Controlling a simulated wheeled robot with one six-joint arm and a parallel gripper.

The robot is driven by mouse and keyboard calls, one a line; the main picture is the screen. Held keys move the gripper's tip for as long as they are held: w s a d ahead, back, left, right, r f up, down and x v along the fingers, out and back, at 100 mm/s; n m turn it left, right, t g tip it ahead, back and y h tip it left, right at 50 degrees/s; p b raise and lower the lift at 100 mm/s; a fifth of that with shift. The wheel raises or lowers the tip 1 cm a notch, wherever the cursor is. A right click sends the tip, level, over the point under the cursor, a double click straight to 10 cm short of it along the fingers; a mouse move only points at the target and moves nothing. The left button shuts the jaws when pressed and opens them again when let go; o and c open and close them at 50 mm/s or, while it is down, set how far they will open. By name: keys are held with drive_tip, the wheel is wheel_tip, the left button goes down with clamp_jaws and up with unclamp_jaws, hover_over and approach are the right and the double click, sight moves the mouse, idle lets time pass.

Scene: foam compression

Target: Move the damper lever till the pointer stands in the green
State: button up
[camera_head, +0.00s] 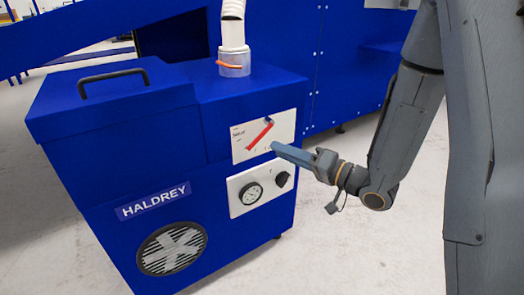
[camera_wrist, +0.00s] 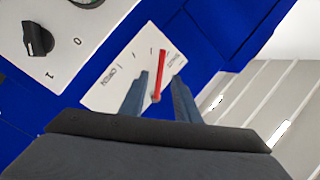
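The red damper lever (camera_head: 260,135) lies slanted on a white scale plate (camera_head: 284,126) on the front of the blue machine. In the wrist view the lever (camera_wrist: 161,72) stands between my two blue-grey fingertips, with a gap showing on each side. My gripper (camera_head: 275,147) is at the plate's lower right in the head view, its fingers apart in the wrist view (camera_wrist: 159,78). A round gauge (camera_head: 250,194) sits on a white panel below. Its pointer and any green band are too small to read.
A black knob (camera_head: 282,179) is right of the gauge; it also shows in the wrist view (camera_wrist: 38,38) with marks 0 and 1. A white hose (camera_head: 233,28) rises from the machine top (camera_head: 190,75). Pale floor (camera_head: 340,230) is clear at right.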

sight(260, 137)
drive_tip(key=b+x, duration=0.1)
drive_tip(key=x, duration=0.6)
drive_tip(key=shift+w+a, duration=0.1)
drive_tip(key=shift+a, duration=0.2)
drive_tip(key=shift+c, duration=0.2)
clamp_jaws()
